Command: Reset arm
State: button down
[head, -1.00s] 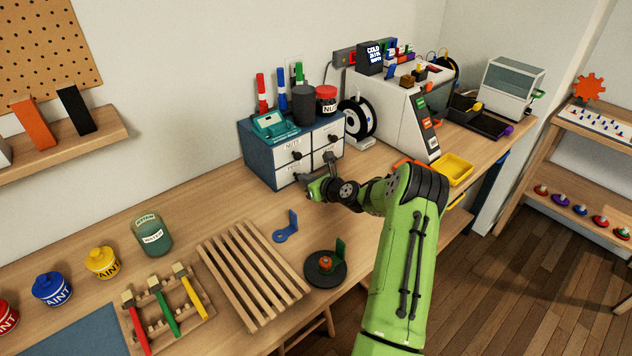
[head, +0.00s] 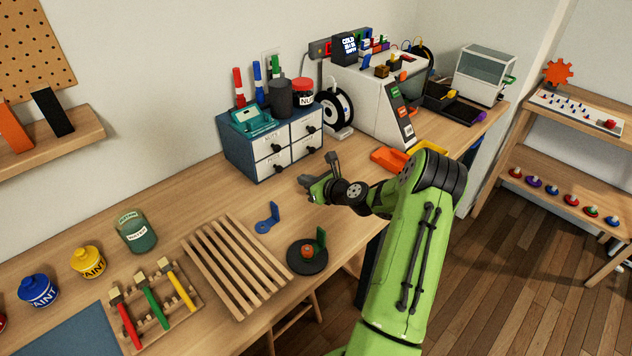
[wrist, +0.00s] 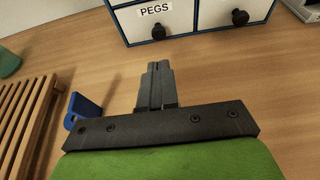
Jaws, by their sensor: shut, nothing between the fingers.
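My gripper (head: 319,173) is at the end of my green arm, above the bench in front of the small drawer cabinet (head: 240,161). In the wrist view my gripper (wrist: 155,70) has its grey fingers together with nothing between them. The cabinet drawers are closed; one, labelled PEGS (wrist: 156,20), shows at the top of the wrist view. The fingers are apart from the cabinet.
A blue bracket (head: 268,220) and a slatted wooden rack (head: 236,268) lie left of my gripper. A dark round base (head: 307,256) with a green upright stands nearer. An orange tray (head: 390,160) lies to the right, near the white printer (head: 372,105). Bare bench surrounds the gripper.

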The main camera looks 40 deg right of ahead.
jog(key=v, duration=0.4)
jog(key=shift+s+r, duration=0.25)
jog(key=shift+s, duration=0.05)
jog(key=shift+w+f, duration=0.1)
jog(key=shift+w, duration=0.05)
jog(key=s+a+r+n+g+y, duration=0.1)
jog(key=s+a+r+n+g, duration=0.1)
jog(key=a+r+n, duration=0.4)
jog(key=s+a+r+n+g+p, duration=0.1)
jog(key=s+a+r+n+g, duration=0.15)
jog(key=a+n, duration=0.65)
jog(key=s+a+r+n+g+y, duration=0.1)
jog(key=a+r+n+g, duration=0.15)
jog(key=a+n, duration=0.45)
jog(key=s+a+r+n, duration=0.2)
jog(key=s+n, duration=0.2)
jog(key=s, duration=0.3)
jog(key=s+a+r+n+h, duration=0.1)
jog(key=s+a+r+n, duration=0.1)
jog(key=s+n, duration=0.3)
jog(key=s+a+r+n+g+h, duration=0.1)
jog(key=s+a+r+n, duration=0.2)
jog(key=s, duration=0.6)
jog(key=shift+s+a+n+p, duration=0.25)
jog(key=shift+a+n+p, duration=0.15)
jog(key=shift+n, duration=0.4)
